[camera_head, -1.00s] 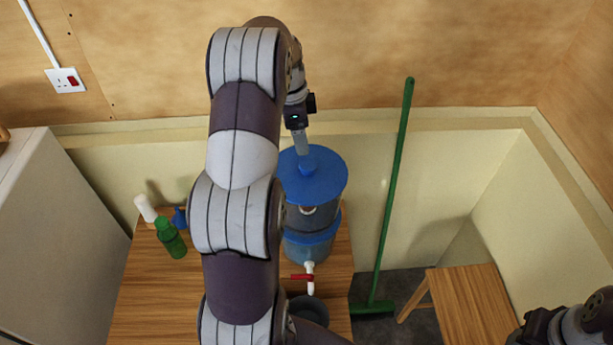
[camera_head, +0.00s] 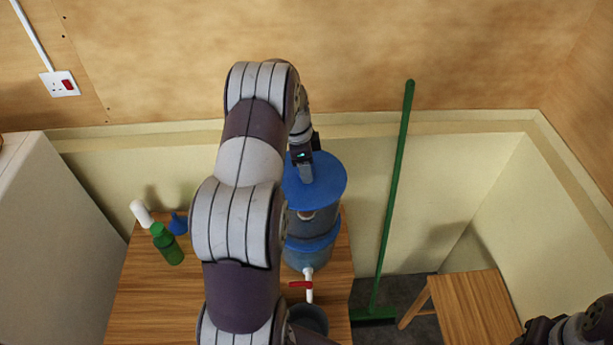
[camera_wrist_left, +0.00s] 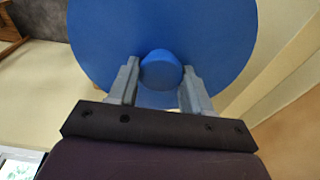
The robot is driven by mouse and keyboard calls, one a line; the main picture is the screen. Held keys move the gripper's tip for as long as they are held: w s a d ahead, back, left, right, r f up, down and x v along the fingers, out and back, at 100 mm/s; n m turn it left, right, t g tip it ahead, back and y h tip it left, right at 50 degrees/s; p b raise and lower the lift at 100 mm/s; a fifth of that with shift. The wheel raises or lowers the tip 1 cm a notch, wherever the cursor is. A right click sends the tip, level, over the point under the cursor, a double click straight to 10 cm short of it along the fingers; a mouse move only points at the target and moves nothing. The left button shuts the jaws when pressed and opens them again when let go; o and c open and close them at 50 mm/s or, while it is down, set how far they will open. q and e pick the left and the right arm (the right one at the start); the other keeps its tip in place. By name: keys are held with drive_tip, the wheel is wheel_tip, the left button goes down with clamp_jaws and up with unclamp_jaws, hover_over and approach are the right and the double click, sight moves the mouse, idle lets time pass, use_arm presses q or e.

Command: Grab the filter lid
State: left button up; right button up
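The filter lid (camera_head: 328,180) is a round blue disc on top of the blue-grey water filter (camera_head: 312,228), which stands on the wooden table. In the left wrist view the lid (camera_wrist_left: 225,45) fills the upper middle, with its round blue knob (camera_wrist_left: 161,70) at the centre. My left gripper (camera_head: 307,180) is over the lid.
A green bottle (camera_head: 167,244), a white bottle (camera_head: 141,213) and a small blue item (camera_head: 178,224) stand at the table's left back. A dark pot (camera_head: 310,318) sits below the filter's red-handled tap (camera_head: 301,284). A green broom (camera_head: 392,195) leans on the wall, near a wooden stool (camera_head: 472,306).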

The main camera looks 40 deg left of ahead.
use_arm(q)
drive_tip(key=shift+s+r, duration=0.1)
drive_tip(key=shift+s, duration=0.1)
drive_tip(key=shift+c, duration=0.6)
